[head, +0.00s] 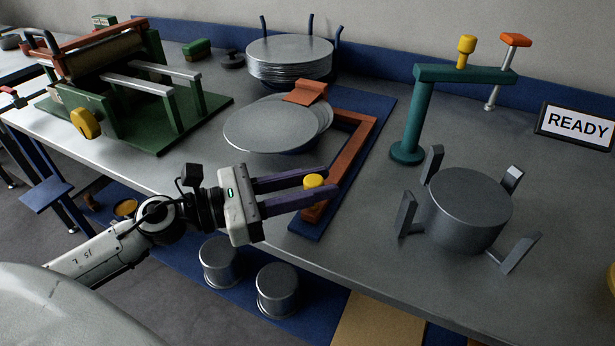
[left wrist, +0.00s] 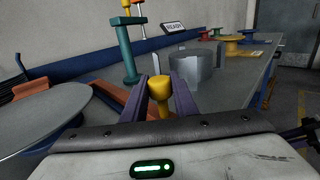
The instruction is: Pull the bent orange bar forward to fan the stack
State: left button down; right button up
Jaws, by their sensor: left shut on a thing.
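The bent orange bar (head: 357,146) lies on a blue mat (head: 384,112) beside the stack of flat grey discs (head: 262,128). Its back end has an orange block (head: 305,92) at the stack's rear edge. The stack's top discs are slightly offset from one another. A yellow knob (head: 313,181) is at the bar's front end. My left gripper (head: 322,183) is shut on this knob, with one purple finger on each side. The left wrist view shows the knob (left wrist: 160,98) between the fingers. My right gripper is not in view.
A taller disc stack (head: 290,55) stands behind between blue posts. A teal post with arm (head: 412,120) and a grey cylinder with upright jaws (head: 468,212) stand to the right. A green roller machine (head: 125,95) is at left. Two metal pots (head: 277,290) sit below the table's front edge.

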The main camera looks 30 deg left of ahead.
pick_arm(q)
jog(key=shift+s+d, duration=0.1)
jog(key=c, duration=1.4)
grip_release()
jog(key=shift+s, duration=0.1)
jog(key=shift+s+a+f, duration=0.1)
jog(key=shift+s+a, duration=0.2)
jog(key=shift+a, duration=0.1)
jog(key=b+v, duration=0.2)
jog(key=v, duration=0.6)
jog(key=shift+s+a+b, duration=0.25)
jog(key=shift+b, duration=0.05)
jog(key=shift+s+a, duration=0.25)
jog(key=shift+s, duration=0.05)
